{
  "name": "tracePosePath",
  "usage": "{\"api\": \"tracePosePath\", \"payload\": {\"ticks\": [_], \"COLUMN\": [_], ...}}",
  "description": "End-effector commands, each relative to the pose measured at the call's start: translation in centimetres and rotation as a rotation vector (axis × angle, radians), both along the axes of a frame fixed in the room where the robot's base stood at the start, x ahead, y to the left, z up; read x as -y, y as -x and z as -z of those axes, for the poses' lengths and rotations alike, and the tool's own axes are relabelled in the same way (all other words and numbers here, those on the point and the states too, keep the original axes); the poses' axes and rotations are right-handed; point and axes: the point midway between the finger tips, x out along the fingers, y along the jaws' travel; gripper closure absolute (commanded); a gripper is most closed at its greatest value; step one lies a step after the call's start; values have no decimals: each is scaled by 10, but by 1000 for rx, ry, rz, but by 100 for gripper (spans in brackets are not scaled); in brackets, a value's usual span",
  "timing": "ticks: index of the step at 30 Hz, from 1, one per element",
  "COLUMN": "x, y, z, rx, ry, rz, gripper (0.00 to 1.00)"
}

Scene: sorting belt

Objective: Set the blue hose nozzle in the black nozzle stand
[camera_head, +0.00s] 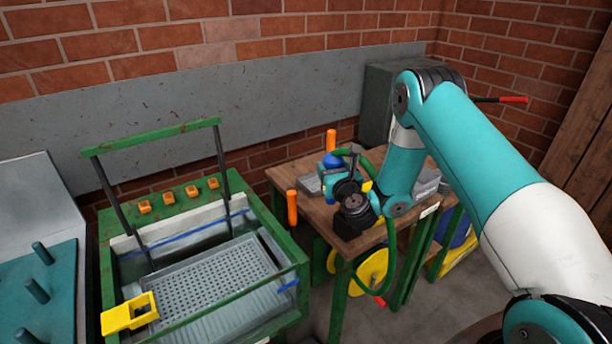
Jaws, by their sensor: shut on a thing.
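The blue hose nozzle (333,160) is small in view, above the wooden table, with a green hose (389,255) that loops near it and hangs past the table's front edge. My gripper (341,173) is at the nozzle, shut on it; the dark wrist and teal arm parts hide much of the grip. A dark block (346,229) at the table's front edge, below my wrist, may be the black nozzle stand; its top is partly hidden by my wrist. I cannot tell whether the nozzle touches anything below it.
Orange upright handles (292,207) stand near the wooden table (296,173). Grey trays lie on the table. A green-framed bin (121,270) with a perforated grey tray stands to the left. A yellow wheel (371,270) is under the table. A brick wall and grey panel stand behind.

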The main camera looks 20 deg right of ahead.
Motion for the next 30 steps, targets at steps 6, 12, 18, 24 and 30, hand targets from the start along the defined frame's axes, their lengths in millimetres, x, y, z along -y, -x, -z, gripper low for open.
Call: {"api": "tracePosePath", "payload": {"ticks": [6,12,18,24,30], "x": [56,65,64,64,63], "y": [7,9,8,8,8], "z": [-10,-2,16,36,42], "rx": [0,0,0,0,0], "ry": [0,1,2,0,2], "rz": [111,129,128,127,126], "gripper": [59,59,59,59,59]}}
